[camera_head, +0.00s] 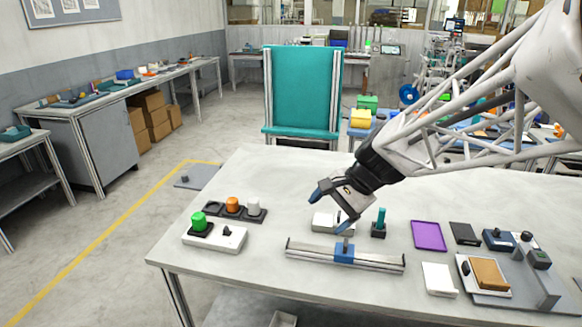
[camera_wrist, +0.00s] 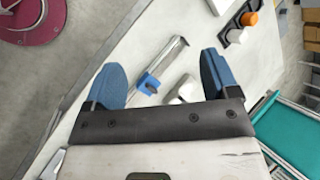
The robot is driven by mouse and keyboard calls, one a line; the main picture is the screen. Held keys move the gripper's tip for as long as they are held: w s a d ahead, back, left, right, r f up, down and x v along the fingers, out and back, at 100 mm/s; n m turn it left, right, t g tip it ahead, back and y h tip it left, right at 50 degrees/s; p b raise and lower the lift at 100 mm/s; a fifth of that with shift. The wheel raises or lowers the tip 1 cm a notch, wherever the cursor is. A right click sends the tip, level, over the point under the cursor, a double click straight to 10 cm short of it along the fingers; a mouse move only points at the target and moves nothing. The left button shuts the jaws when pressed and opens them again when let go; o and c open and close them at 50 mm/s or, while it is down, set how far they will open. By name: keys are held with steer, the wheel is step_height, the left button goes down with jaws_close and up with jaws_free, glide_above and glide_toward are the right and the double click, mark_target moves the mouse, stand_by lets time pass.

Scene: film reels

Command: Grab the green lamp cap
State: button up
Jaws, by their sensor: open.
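The green lamp cap (camera_head: 199,221) sits upright on a black square base on a white box (camera_head: 228,238) at the left front of the table. In the wrist view the green cap is not visible. My gripper (camera_head: 328,206) is open and empty, above the middle of the table, to the right of the green cap and well apart from it. Its two blue fingers are spread wide in the wrist view (camera_wrist: 160,75).
Behind the green cap are an orange cap (camera_head: 232,203) and a white cap (camera_head: 253,206) on a dark tray. A metal rail with a blue slider (camera_head: 344,251) lies in front of my gripper. A teal block (camera_head: 380,221) and purple tray (camera_head: 428,236) are to the right.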

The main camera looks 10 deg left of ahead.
steer(key=w+a+f+m+g+y, duration=0.1)
steer(key=w+a+f+m+y, duration=0.15)
steer(key=w+a, duration=0.45)
steer(key=w+a+f+m+g+y, duration=0.1)
steer(key=w+a+f+m, duration=0.2)
steer(key=a, duration=0.8)
steer(key=m+y, duration=0.3)
steer(key=m, duration=0.1)
glide_toward(200, 219)
steer(key=a+f, duration=0.1)
steer(key=w+a+f, duration=0.1)
steer(key=a, duration=0.1)
steer(key=shift+a+f, duration=0.15)
steer(key=shift+f, duration=0.05)
steer(key=shift+x, duration=1.3)
steer(key=shift+x, duration=2.55)
steer(key=shift+w+f, duration=0.1)
